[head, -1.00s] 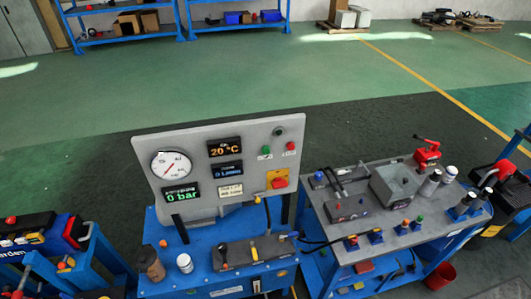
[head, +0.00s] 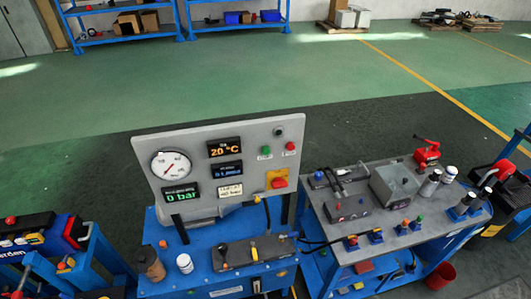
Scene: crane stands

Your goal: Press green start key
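The green start key (head: 265,152) is a small round button on the upper right part of the grey control panel (head: 150,187). A red button (head: 291,147) sits to its right, and a larger red knob on a yellow plate (head: 278,182) is below. The panel also carries a round gauge (head: 171,166) and displays reading 20 °C and 0 bar. Neither of my grippers shows in the head view, and nothing covers the green key.
The panel stands on a blue bench (head: 205,245) with a grey valve block (head: 250,252) and small containers. A grey-topped table (head: 345,245) with a metal box and tools stands right. Another blue stand (head: 40,240) is at left.

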